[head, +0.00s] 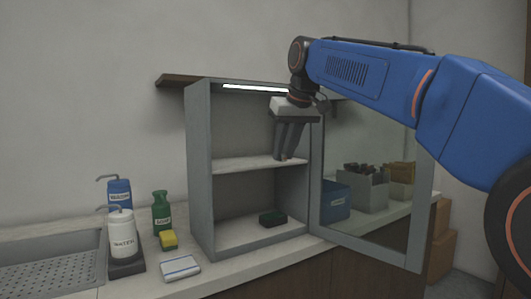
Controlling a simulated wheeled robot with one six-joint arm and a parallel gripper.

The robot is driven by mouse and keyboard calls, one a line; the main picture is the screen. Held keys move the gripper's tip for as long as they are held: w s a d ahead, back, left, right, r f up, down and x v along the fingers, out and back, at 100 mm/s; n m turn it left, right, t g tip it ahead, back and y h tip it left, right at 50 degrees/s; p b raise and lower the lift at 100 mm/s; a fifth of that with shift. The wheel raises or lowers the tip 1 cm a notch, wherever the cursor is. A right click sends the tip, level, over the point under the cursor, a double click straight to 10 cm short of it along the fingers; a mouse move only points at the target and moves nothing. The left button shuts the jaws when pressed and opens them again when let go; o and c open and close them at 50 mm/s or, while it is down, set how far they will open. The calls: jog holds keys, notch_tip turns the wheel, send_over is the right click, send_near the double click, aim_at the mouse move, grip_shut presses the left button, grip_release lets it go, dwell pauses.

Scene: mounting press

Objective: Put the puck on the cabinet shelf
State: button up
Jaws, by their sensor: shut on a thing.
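The grey cabinet (200,170) stands open on the counter, with a light strip under its top. Its middle shelf (240,164) is pale, and its left and middle parts are bare. My gripper (285,156) points down inside the cabinet opening, over the right part of the shelf. Its fingers are shut on a small brownish thing, the puck (284,157), which is mostly hidden by the fingers. The puck is close to the shelf's level; I cannot tell whether it touches the shelf.
The glass door (365,200) is swung open at right; bins show through it. A dark block (272,218) lies on the cabinet floor.

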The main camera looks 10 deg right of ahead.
jog(key=w, duration=0.4)
jog(key=w+a, duration=0.1)
jog(key=w, duration=0.2)
jog(key=w+a, duration=0.1)
jog(key=w, duration=0.3)
jog(key=shift+w, duration=0.3)
jog(key=shift+w+f, duration=0.1)
jog(key=shift+w, duration=0.05)
jog(key=shift+f, duration=0.65)
jog(key=shift+f, duration=0.15)
jog(key=o, duration=1)
jog(key=v, duration=0.5)
jog(key=shift+r, duration=0.3)
send_near(284, 155)
jog(key=x, duration=0.4)
jog(key=shift+w+f, duration=0.2)
jog(key=shift+f, duration=0.15)
